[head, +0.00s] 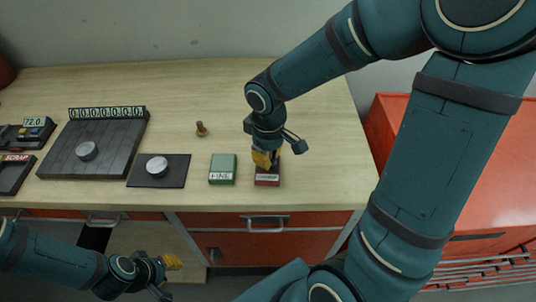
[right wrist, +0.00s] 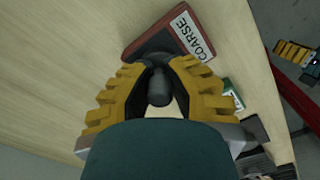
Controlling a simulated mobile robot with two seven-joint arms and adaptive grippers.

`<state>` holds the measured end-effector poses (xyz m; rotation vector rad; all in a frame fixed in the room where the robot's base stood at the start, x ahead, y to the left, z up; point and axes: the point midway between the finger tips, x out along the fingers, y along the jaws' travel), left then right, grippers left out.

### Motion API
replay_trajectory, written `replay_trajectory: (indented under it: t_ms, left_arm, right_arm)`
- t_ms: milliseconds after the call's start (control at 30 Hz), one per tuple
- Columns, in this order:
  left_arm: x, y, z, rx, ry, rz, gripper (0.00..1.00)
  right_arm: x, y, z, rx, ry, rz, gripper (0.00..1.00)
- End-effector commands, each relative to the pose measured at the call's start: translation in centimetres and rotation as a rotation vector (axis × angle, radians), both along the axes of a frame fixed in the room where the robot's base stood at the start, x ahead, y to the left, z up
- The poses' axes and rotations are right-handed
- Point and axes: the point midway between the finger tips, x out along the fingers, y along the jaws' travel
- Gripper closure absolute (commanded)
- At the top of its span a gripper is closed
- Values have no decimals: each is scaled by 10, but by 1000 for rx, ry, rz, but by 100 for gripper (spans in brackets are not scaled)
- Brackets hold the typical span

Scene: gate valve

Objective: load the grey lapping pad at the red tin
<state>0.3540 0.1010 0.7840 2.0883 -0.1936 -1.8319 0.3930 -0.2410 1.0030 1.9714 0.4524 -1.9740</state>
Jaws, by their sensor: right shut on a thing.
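The red tin (head: 267,180) stands near the bench's front edge; in the right wrist view its label reads COARSE (right wrist: 168,32). My right gripper (head: 264,158) is over the tin, fingers pointing down. In the right wrist view it is shut on the dark grey lapping pad (right wrist: 158,88), whose rounded grey part shows between the yellow fingers. The pad's working face is hidden, and I cannot tell whether it touches the tin. My left gripper (head: 172,262) is low in front of the bench, away from the tin; its opening is unclear.
A green tin (head: 222,168) labelled FINE stands left of the red tin. Farther left are a dark plate (head: 177,180) with a metal disc (head: 157,166), a larger dark slab (head: 112,138) with another disc, and a SCRAP tray (head: 13,178). A small brown knobbed piece (head: 201,129) stands behind.

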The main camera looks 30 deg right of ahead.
Motion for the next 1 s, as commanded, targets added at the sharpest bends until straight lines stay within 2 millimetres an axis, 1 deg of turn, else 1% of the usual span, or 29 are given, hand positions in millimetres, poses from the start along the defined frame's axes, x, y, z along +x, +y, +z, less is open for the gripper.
replay_trajectory:
  t_ms: [33,100,800,900,1000]
  left_arm:
    - [0,0,5,0,0,0,65]
    - [0,0,10,0,0,0,65]
    - [0,0,51,0,0,0,65]
    - [0,0,54,0,0,0,65]
    - [0,0,54,0,0,0,65]
  right_arm:
    - [0,0,6,0,-2,0,100]
    - [1,0,12,0,-2,0,100]
    - [1,0,63,0,-2,0,100]
    - [1,0,67,0,-2,0,100]
    - [1,0,67,0,-2,0,100]
